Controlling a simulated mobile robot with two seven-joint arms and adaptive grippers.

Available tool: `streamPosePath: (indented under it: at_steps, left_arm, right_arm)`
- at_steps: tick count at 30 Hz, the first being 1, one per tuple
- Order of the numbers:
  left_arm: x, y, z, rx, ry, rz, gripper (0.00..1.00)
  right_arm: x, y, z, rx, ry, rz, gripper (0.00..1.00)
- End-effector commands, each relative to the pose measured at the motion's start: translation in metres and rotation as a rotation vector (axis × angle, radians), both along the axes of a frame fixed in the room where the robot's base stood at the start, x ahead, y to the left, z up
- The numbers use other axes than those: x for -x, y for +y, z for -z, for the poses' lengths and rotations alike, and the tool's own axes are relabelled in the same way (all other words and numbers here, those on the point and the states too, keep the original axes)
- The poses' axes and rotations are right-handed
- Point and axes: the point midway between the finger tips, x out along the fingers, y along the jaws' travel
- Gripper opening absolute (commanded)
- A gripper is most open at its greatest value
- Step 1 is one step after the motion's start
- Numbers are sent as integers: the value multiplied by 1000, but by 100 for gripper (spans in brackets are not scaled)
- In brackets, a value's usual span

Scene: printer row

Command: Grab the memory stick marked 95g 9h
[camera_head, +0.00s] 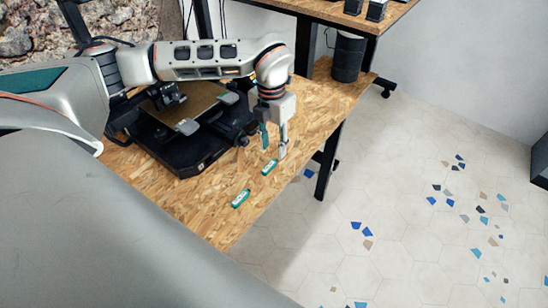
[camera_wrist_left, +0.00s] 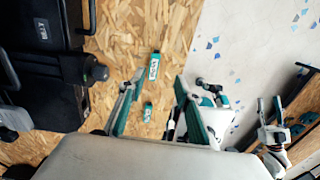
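Two small teal memory sticks with white labels lie flat on the wood-chip table, one farther (camera_head: 269,167) and one nearer (camera_head: 240,198). In the left wrist view they are the upper stick (camera_wrist_left: 152,66) and the lower, smaller-looking stick (camera_wrist_left: 147,112). The label marks are too small to read. My left gripper (camera_head: 274,151) points down over the table, close to the farther stick. Its fingers (camera_wrist_left: 159,78) are apart with nothing held between them. What looks like my right gripper (camera_wrist_left: 270,105) shows small at the right of the left wrist view; its finger state is unclear.
A black printer (camera_head: 181,155) with a brown plate stands left of the sticks. The table's open edge runs along their right, with pale tiled floor (camera_head: 400,230) beyond. A dark bin (camera_head: 349,57) stands at the table's far end.

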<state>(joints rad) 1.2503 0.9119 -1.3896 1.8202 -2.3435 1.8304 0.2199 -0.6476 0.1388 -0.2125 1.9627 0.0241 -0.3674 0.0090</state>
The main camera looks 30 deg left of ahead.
Motion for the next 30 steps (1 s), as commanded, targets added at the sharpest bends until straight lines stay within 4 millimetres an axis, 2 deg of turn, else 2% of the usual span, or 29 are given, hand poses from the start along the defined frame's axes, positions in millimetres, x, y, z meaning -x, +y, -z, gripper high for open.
streamPosePath:
  at_steps: [3,14,24,30]
  left_arm:
    - [-3,12,0,-36,-9,-21,33]
    - [-1,11,30,-35,-8,-20,33]
    - [2,9,73,-33,-9,-19,33]
    - [2,9,74,-33,-10,-19,33]
  right_arm:
    - [0,0,1,0,1,0,40]
    - [2,0,3,1,5,0,40]
    - [3,0,6,1,7,-1,40]
    - [3,0,6,1,7,-1,40]
